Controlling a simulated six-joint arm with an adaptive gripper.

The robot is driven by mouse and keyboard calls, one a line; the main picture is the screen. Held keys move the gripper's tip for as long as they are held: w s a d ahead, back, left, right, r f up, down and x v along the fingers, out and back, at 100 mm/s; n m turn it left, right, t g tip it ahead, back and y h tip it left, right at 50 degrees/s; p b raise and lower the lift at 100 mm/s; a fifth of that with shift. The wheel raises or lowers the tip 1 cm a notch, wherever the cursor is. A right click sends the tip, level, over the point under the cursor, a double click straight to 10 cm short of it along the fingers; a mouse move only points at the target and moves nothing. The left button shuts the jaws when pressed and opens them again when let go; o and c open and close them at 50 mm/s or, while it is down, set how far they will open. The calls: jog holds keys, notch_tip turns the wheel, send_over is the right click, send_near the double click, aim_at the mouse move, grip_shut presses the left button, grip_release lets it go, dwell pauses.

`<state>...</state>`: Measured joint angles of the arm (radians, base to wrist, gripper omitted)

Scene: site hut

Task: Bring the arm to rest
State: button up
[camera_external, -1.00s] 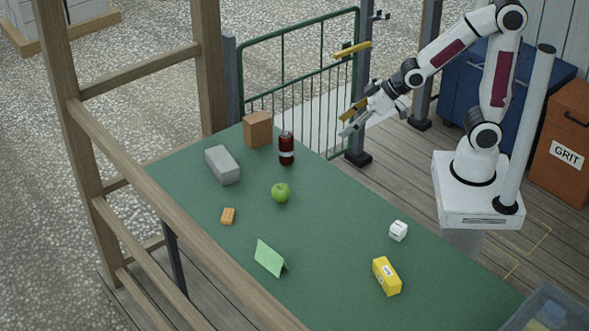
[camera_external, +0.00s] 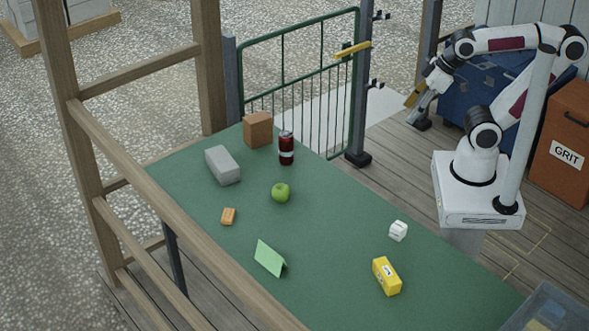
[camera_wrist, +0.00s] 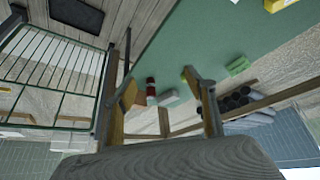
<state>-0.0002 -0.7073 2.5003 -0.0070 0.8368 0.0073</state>
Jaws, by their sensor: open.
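My gripper (camera_external: 418,104) hangs in the air beyond the table's far right edge, in front of the blue bin, pointing down and left. In the wrist view my gripper (camera_wrist: 160,80) shows two fingers spread apart with nothing held between them. My arm is folded back above its white base, with the elbow high at the right. The green table (camera_external: 325,240) lies well below and to the left of the gripper, and nothing on it is touched.
On the table stand a brown box (camera_external: 258,129), grey block (camera_external: 223,165), dark red can (camera_external: 286,148), green apple (camera_external: 281,192), orange block (camera_external: 228,216), green folded card (camera_external: 269,258), white cube (camera_external: 398,230) and yellow box (camera_external: 386,276). A green gate (camera_external: 300,85), blue bin (camera_external: 480,85) and orange grit bin (camera_external: 562,140) stand near.

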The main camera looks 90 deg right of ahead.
jog(key=shift+s+r, duration=0.1)
jog(key=shift+s, duration=0.75)
